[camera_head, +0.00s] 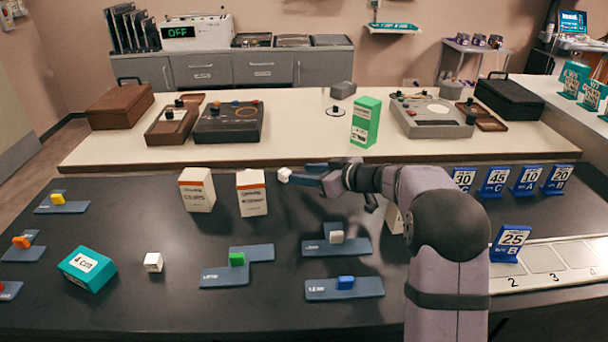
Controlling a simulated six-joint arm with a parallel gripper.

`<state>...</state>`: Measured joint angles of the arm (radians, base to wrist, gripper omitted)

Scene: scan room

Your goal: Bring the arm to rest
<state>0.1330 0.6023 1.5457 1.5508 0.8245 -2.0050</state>
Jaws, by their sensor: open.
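My arm (447,235) reaches in from the lower right, over the dark front table (130,310). It bends left at the elbow. My gripper (300,173) is at the arm's left end, open, pointing left above the back part of the table. A small white piece (284,174) shows at the fingertips; I cannot tell whether it touches them. Two white boxes with orange tops, the left one (197,190) and the right one (251,192), stand left of my gripper. Another pale box (394,218) is partly hidden behind my arm.
Blue plates carry a green block (237,259), a blue block (345,283) and a grey block (336,237). Blue number signs (510,243) stand at right. A green box (366,122) stands behind on the pale counter (290,150).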

